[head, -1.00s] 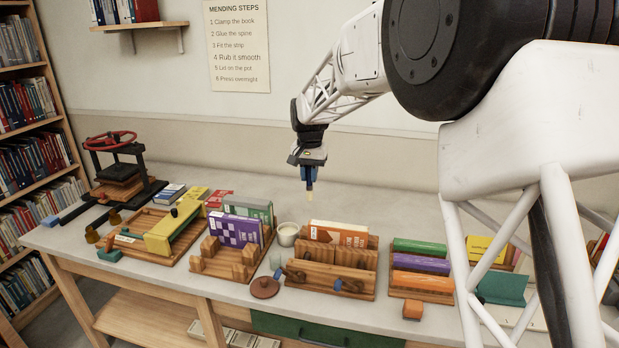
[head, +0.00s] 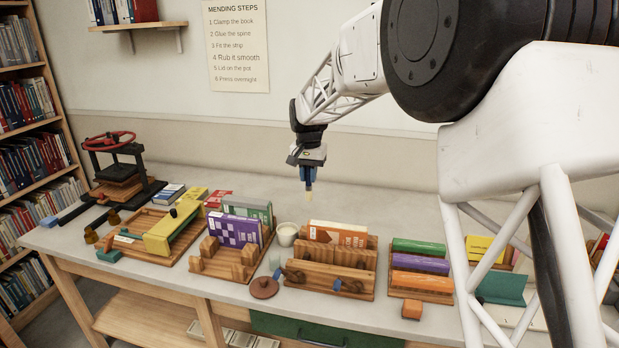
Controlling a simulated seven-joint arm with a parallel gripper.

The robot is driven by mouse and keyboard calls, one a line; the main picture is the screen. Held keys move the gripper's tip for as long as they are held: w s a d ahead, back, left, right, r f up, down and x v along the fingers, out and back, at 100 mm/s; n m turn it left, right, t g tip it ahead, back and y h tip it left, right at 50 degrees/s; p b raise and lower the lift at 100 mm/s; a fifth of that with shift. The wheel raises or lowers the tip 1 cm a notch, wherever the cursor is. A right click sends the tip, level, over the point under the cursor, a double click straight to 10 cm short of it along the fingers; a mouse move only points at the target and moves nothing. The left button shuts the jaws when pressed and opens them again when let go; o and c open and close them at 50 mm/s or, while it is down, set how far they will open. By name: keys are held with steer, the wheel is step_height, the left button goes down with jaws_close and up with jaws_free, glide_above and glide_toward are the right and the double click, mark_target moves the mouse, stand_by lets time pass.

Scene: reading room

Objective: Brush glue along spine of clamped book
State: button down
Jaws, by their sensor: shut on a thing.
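My gripper (head: 308,178) is shut on a small brush (head: 309,187), whose pale tip points straight down. It hangs in the air above the table, over the back of the clamp. The orange-brown book (head: 340,234) stands upright in the wooden clamp (head: 330,272), with its top edge above the boards. The clamp has dark screws with blue parts at its front. A whitish pot (head: 287,234) stands open just left of the clamp; its contents are too small to tell. The brush is apart from both book and pot.
A round brown lid (head: 264,288) lies at the front edge. A rack with purple and green books (head: 236,230) stands left of the pot. A rack of coloured strips (head: 420,264) is right of the clamp. A press (head: 118,165) is at far left.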

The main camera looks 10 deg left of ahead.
mark_target(308, 190)
steer(key=shift+f, duration=0.1)
steer(key=shift+f, duration=3.6)
steer(key=shift+d+f, duration=0.15)
steer(key=shift+d, duration=0.1)
steer(key=shift+d+f, duration=0.15)
steer(key=shift+d, duration=1.55)
steer(key=shift+a, duration=2)
steer(key=shift+r, duration=4)
